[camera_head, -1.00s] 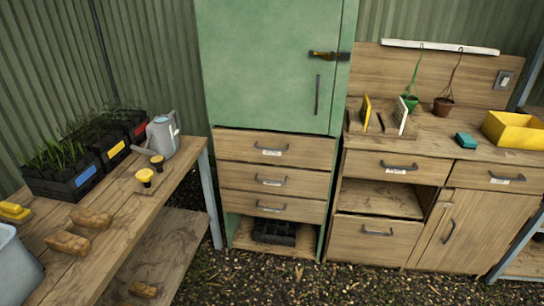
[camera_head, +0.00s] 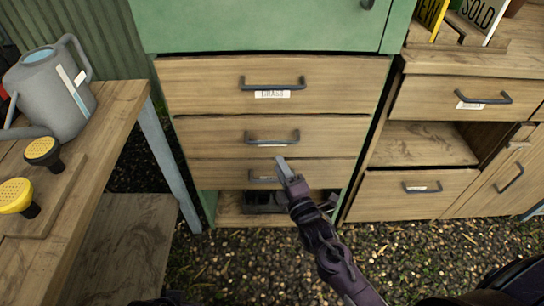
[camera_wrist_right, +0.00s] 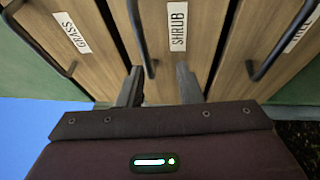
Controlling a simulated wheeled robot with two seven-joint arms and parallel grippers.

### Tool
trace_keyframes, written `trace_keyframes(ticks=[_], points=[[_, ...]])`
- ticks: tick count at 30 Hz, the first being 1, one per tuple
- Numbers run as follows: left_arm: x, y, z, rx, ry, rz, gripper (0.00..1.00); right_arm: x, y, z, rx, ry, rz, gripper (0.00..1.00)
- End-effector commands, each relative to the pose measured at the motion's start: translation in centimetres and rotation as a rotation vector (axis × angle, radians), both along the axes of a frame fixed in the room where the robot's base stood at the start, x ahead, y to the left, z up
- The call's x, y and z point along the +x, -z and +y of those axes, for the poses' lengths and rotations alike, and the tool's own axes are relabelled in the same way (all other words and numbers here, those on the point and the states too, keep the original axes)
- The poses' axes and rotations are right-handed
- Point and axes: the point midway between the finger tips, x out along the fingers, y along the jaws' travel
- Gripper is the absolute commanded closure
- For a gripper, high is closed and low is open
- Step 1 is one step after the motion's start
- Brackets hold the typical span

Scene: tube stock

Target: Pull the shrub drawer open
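The shrub drawer (camera_head: 215,140) is the middle of three wooden drawers in the green cabinet and looks shut. Its dark bar handle (camera_head: 272,138) is in clear view. In the right wrist view the white SHRUB label (camera_wrist_right: 178,26) can be read, with the drawer's handle (camera_wrist_right: 142,38) beside it. My right gripper (camera_head: 284,168) is just in front of the drawers, low by the middle one. In the wrist view its two fingers (camera_wrist_right: 158,82) are apart, and the handle's near end shows between them; I cannot tell whether they touch it. My left gripper is not in view.
The GRASS drawer (camera_head: 200,88) is above and another drawer (camera_head: 220,173) below, its handle partly behind my gripper. A bench (camera_head: 112,135) with a watering can (camera_head: 45,95) stands left. A wooden counter unit (camera_head: 400,190) stands right. Gravel floor (camera_head: 240,260) is open in front.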

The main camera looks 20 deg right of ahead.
Motion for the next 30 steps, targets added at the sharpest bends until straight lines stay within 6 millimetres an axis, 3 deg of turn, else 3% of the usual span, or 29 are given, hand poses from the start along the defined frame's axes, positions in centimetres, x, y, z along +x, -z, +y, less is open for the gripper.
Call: trace_keyframes(ticks=[5, 18, 30], points=[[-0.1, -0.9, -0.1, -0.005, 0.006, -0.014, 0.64, 0.9, -1.7, 0.1, -0.045, 0.010, -0.062, 0.68], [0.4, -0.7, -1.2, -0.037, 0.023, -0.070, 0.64, 7.0, -2.8, 0.8, -0.043, 0.009, -0.058, 0.68], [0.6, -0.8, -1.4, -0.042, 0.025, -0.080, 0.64, 7.7, -3.0, 0.9, -0.043, 0.008, -0.056, 0.70]])
